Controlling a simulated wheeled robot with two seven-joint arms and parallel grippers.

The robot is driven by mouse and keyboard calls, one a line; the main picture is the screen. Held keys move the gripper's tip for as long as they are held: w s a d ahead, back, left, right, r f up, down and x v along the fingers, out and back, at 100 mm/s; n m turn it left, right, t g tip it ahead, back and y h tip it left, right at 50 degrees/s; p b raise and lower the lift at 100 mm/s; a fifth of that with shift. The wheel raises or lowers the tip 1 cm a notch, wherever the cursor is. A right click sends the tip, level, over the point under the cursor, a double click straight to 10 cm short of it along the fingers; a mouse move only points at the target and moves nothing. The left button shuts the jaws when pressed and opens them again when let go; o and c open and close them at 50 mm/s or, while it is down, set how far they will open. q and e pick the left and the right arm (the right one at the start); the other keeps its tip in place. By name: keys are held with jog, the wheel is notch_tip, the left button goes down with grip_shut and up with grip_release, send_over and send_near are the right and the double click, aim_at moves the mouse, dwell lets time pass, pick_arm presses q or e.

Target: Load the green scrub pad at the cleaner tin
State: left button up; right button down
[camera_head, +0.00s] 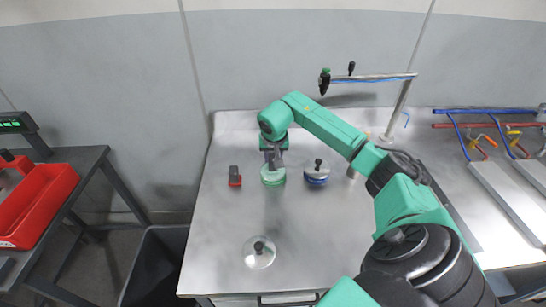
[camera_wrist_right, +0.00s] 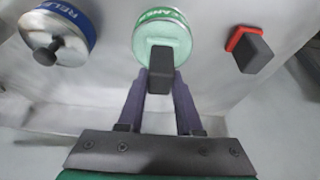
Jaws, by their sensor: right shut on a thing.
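The green cleaner tin (camera_head: 273,178) stands upright and uncovered on the steel bench; it also shows at the top of the right wrist view (camera_wrist_right: 140,42). My right gripper (camera_head: 273,157) points down over this tin. In the wrist view its two fingers (camera_wrist_right: 160,84) are shut on the dark grey handle of the green scrub pad (camera_wrist_right: 161,70). The pad's green face blends with the pale green tin, and whether it touches the tin cannot be told. My left gripper is not in view.
A red pad with a grey handle (camera_head: 235,176) stands left of the tin. A blue-banded tin with a knobbed lid (camera_head: 317,177) stands right. A loose lid (camera_head: 259,256) lies nearer on the bench. A post with a spout (camera_head: 398,105) rises behind. The bench's front left is clear.

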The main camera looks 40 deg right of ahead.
aim_at(273, 156)
notch_tip(273, 156, up, 6)
jog(key=p, duration=0.4)
jog(key=shift+r, duration=0.25)
jog(key=shift+f, duration=0.1)
dwell(0.4)
